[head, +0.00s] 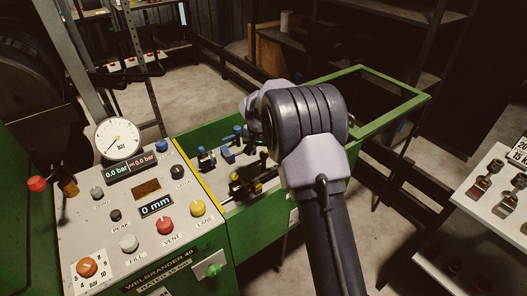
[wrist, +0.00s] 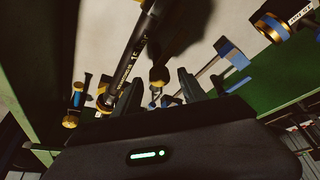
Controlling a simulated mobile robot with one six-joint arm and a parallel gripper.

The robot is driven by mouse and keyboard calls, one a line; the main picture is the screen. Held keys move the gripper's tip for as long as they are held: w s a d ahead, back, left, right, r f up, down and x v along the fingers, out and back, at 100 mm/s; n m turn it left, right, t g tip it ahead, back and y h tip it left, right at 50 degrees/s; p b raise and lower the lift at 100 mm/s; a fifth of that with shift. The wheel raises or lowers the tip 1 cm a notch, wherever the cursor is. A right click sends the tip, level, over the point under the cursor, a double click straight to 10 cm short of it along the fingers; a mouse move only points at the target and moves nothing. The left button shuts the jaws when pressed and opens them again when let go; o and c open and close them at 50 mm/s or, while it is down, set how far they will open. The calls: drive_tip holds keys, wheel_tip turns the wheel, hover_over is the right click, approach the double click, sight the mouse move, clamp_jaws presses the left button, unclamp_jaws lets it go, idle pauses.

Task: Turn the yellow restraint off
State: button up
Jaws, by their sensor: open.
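My gripper (wrist: 160,92) shows in the wrist view with its two dark fingers apart and nothing held between them. A small yellow piece (wrist: 159,76) appears beyond the gap between the fingers, apart from them as far as I can see. In the head view, small yellow parts (head: 257,188) sit among black and blue fittings in the green bench. I cannot tell which yellow part is the restraint or how it is set. My arm hides part of the bench there, and my fingers are hidden.
The control panel (head: 150,222) with a dial gauge (head: 118,139) and several knobs stands left, its displays reading 0.0 bar and 0 mm. A green frame (head: 402,101) extends at right. A white rack (head: 497,215) of fittings stands far right. Blue-yellow fittings (wrist: 72,121) flank my gripper.

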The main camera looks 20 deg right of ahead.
drive_tip(key=p+v, duration=0.5)
drive_tip(key=v, duration=1.2)
drive_tip(key=shift+s+f, duration=0.1)
drive_tip(key=shift+f, duration=0.05)
drive_tip(key=s+a+r+y, duration=0.1)
drive_tip(key=s+a+r, duration=0.2)
drive_tip(key=s+r, duration=0.55)
drive_tip(key=s+a+t+y, duration=0.1)
drive_tip(key=s+a, duration=0.2)
drive_tip(key=s, duration=1)
drive_tip(key=s+a+n+t+y, duration=0.1)
drive_tip(key=s+a+y, duration=0.1)
drive_tip(key=s, duration=1.1)
drive_tip(key=shift+a+r, duration=0.25)
drive_tip(key=shift+a, duration=0.5)
